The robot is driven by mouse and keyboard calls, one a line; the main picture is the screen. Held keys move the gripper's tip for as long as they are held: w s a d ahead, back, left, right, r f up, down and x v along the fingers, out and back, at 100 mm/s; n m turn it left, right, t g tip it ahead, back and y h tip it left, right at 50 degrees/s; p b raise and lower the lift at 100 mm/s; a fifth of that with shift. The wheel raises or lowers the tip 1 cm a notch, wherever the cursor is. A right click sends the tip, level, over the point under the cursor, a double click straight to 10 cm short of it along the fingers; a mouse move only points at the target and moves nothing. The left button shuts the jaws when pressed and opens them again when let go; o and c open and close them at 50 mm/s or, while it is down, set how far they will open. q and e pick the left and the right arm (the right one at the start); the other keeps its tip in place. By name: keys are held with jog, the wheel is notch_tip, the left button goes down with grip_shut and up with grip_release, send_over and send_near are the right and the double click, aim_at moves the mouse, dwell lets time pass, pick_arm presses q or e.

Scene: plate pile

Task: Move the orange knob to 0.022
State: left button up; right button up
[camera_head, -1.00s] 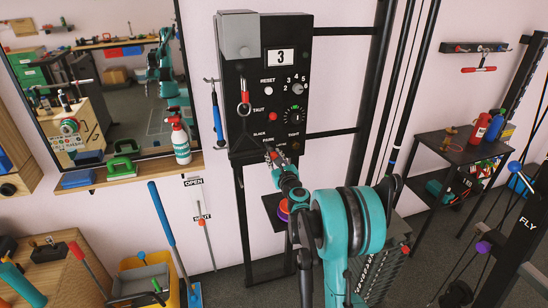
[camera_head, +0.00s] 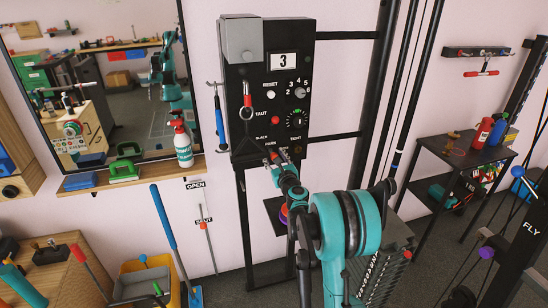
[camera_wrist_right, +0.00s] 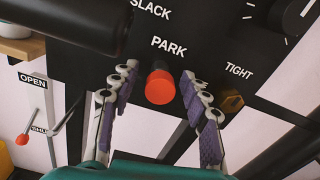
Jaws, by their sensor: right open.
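The orange knob (camera_wrist_right: 161,86) sticks out from the black panel just below the word PARK in the right wrist view. In the head view it is a small orange-red spot (camera_head: 273,156) low on the panel, partly hidden by my gripper. My right gripper (camera_wrist_right: 159,73) is open, with one purple-padded finger on each side of the knob. Gaps show between the knob and both fingers. In the head view the right gripper (camera_head: 277,164) reaches up to the panel's lower edge. My left gripper is not in view.
A mirror and shelf stand to the left. Black posts rise to the right.

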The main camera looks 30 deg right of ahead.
jog(key=v, duration=1.2)
jog(key=shift+a, duration=0.1)
jog(key=s+a+r+n+g+y, duration=0.1)
jog(key=s+a+n+g+y, duration=0.2)
jog(key=a+n, duration=0.75)
jog(key=s+a+r+n+g+y, duration=0.1)
jog(key=s+a+n+y, duration=0.35)
jog(key=a+n, duration=0.6)
jog(key=s+a+f+n+g+h, duration=0.1)
jog(key=s+a+f+n+g, duration=0.1)
jog(key=s+n, duration=0.6)
jog(key=s+a+f+n+g+h, duration=0.1)
jog(key=s+f+n+g, duration=0.3)
jog(key=s, duration=0.8)
jog(key=f+n+h, duration=0.1)
jog(key=f+n, duration=0.1)
jog(key=n, duration=0.2)
jog(key=shift+s+a+g, duration=0.3)
jog(key=shift+s+a, duration=0.05)
jog(key=shift+a, duration=0.05)
jog(key=shift+h, duration=0.25)
